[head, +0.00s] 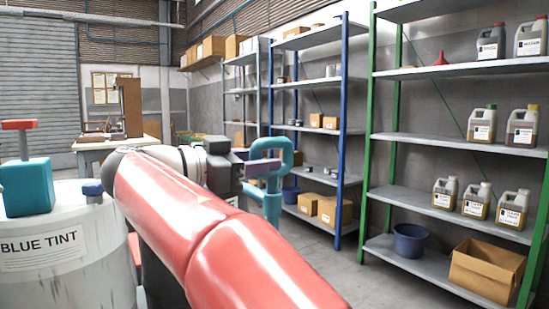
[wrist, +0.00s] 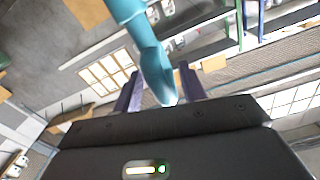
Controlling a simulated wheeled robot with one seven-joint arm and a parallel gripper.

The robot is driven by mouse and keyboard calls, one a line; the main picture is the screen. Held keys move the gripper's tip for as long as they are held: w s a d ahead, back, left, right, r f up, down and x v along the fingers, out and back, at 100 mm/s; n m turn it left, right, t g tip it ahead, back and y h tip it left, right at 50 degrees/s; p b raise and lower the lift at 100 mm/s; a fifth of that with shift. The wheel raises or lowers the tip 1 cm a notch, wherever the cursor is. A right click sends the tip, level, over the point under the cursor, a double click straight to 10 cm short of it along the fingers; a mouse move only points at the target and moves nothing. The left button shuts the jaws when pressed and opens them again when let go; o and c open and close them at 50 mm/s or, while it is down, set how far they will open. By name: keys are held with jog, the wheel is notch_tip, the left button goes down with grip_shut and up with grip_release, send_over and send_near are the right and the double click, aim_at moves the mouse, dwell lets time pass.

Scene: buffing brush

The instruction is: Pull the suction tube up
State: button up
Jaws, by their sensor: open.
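A teal tube with a looped top (head: 272,195) stands upright at my gripper in the head view; I take it for the suction tube. In the wrist view the teal tube (wrist: 152,60) comes down from the top edge, its pale end between the two purple fingers. My gripper (head: 262,168) is open around or right beside the tube; it also shows in the wrist view (wrist: 158,90). I cannot tell whether a finger touches the tube. The tube's lower end is hidden behind my red arm in the head view.
A pale drum labelled BLUE TINT (head: 45,265) stands at left, with a teal block (head: 26,187) with a red top and a blue cap (head: 92,187) on it. Shelves (head: 440,142) with jugs and boxes line the right. A workbench (head: 90,144) stands behind. Open floor lies below the shelves.

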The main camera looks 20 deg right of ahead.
jog(key=shift+x, duration=1.65)
jog(key=shift+c, duration=0.4)
grip_shut()
